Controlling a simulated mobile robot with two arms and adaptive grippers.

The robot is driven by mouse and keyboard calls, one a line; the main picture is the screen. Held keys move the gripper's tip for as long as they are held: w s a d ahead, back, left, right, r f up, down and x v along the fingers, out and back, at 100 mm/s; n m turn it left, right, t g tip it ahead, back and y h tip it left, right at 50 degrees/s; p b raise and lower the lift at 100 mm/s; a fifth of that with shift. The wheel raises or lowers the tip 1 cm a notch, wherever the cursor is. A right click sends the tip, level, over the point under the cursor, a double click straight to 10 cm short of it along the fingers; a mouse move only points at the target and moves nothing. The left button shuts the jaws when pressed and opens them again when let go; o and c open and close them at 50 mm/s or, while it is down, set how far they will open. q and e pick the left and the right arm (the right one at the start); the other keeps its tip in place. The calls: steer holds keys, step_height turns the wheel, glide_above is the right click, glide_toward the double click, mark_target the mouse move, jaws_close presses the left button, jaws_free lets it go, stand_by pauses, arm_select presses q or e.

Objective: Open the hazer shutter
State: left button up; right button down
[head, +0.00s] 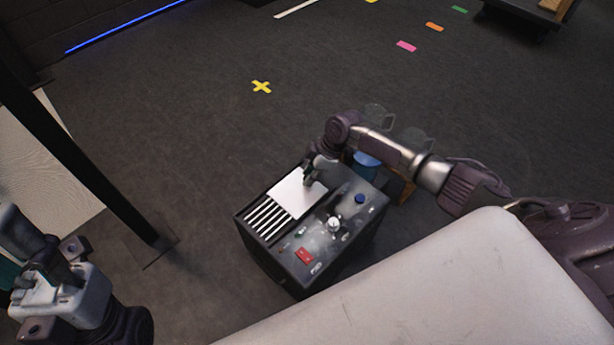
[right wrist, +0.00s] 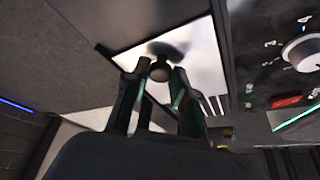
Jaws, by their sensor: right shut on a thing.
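The hazer is a dark box (head: 345,192) standing on the floor in the middle of the head view. Its shutter, a pale metal plate (head: 291,200), lies on the top, with several light slots (head: 266,220) showing beside it. The shutter plate also shows in the right wrist view (right wrist: 205,58). My right gripper (head: 311,178) is over the plate's far edge. In the right wrist view its fingers (right wrist: 160,78) are shut on a round dark knob (right wrist: 160,71) on the plate. My left gripper (head: 60,285) is at the lower left, away from the hazer; its fingers are unclear.
The hazer's top also carries a dial (head: 334,224), a red switch (head: 304,256) and a blue button (head: 360,199). A blue round thing (head: 367,159) is behind it, partly hidden by my right arm. A black post (head: 85,170) stands at left. The floor beyond is mostly clear.

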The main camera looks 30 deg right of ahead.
steer(key=c, duration=0.9)
jaws_free()
steer(key=shift+c, duration=0.2)
steer(key=shift+r, duration=0.1)
steer(key=v, duration=1.1)
steer(key=shift+s+d+r, duration=0.15)
steer(key=shift+d+r, duration=0.05)
steer(key=shift+r, duration=0.15)
steer(key=shift+a, duration=0.1)
